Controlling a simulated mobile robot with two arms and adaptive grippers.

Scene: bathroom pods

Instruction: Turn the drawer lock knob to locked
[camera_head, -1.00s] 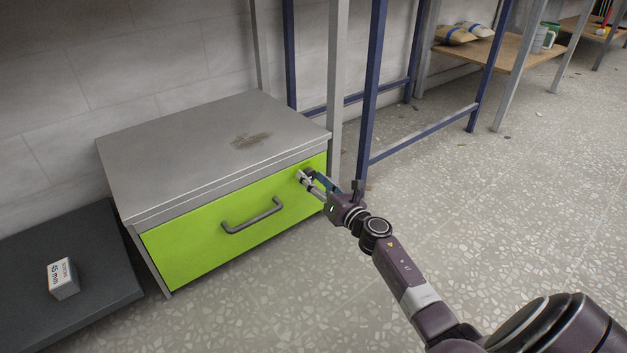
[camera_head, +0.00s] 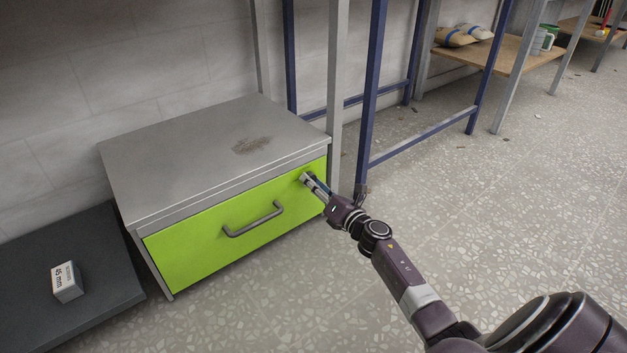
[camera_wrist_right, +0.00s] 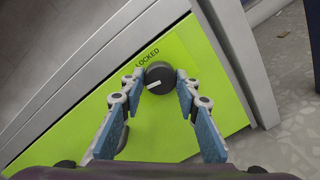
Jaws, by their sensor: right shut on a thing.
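The lime-green drawer front (camera_head: 190,245) is closed in a grey metal cabinet (camera_head: 190,150). The round black lock knob (camera_wrist_right: 159,74) is near the front's upper right corner. A white pointer line on the knob runs to its lower left in the wrist view. The word LOCKED (camera_wrist_right: 147,58) is printed beside the knob, to its upper left there. My right gripper (camera_head: 306,178) is shut on the knob, with one blue-padded finger on each side in the wrist view (camera_wrist_right: 160,80). In the head view its fingers largely hide the knob. My left gripper is out of view.
A grey bar handle (camera_head: 254,219) sits mid-drawer. A small white box (camera_head: 67,282) lies on a dark platform (camera_head: 100,260) at left. A grey post (camera_head: 336,100) and blue frame legs (camera_head: 371,100) stand right of the cabinet. The speckled floor in front is clear.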

